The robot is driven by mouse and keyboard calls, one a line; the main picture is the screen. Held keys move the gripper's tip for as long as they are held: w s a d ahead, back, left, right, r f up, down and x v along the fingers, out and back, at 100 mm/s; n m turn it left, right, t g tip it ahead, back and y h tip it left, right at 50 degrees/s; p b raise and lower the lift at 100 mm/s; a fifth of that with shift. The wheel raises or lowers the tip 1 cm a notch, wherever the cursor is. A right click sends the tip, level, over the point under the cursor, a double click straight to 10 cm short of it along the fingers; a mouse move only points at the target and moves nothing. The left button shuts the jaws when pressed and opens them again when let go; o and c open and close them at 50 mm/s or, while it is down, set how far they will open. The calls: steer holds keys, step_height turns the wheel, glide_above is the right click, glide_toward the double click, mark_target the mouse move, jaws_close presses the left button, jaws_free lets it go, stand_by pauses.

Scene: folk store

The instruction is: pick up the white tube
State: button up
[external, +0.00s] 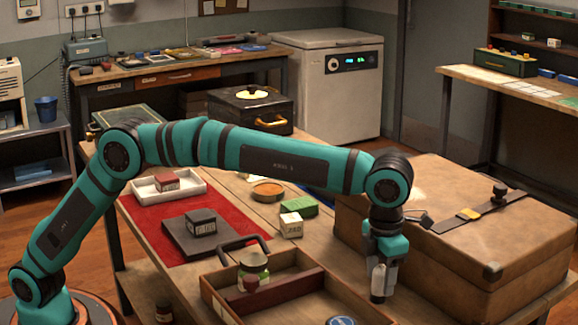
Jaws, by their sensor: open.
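A small white tube (378,283) stands roughly upright at the right end of the open wooden tray (222,309), with a dark part at its lower end. My gripper (384,277) points straight down at the tube. Its jaws are open, and the tube shows between or just in front of the fingers. I cannot tell whether the fingers touch it. The far finger is partly hidden by the tube and the near parts of my gripper.
A large brown case (470,250) stands close on the right of my gripper. A white box (291,225) and a green box (299,205) lie behind.

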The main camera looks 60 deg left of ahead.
steer(key=shift+f, duration=0.15)
steer(key=shift+c, duration=0.5)
steer(key=c, duration=0.8)
steer(key=shift+o, duration=0.2)
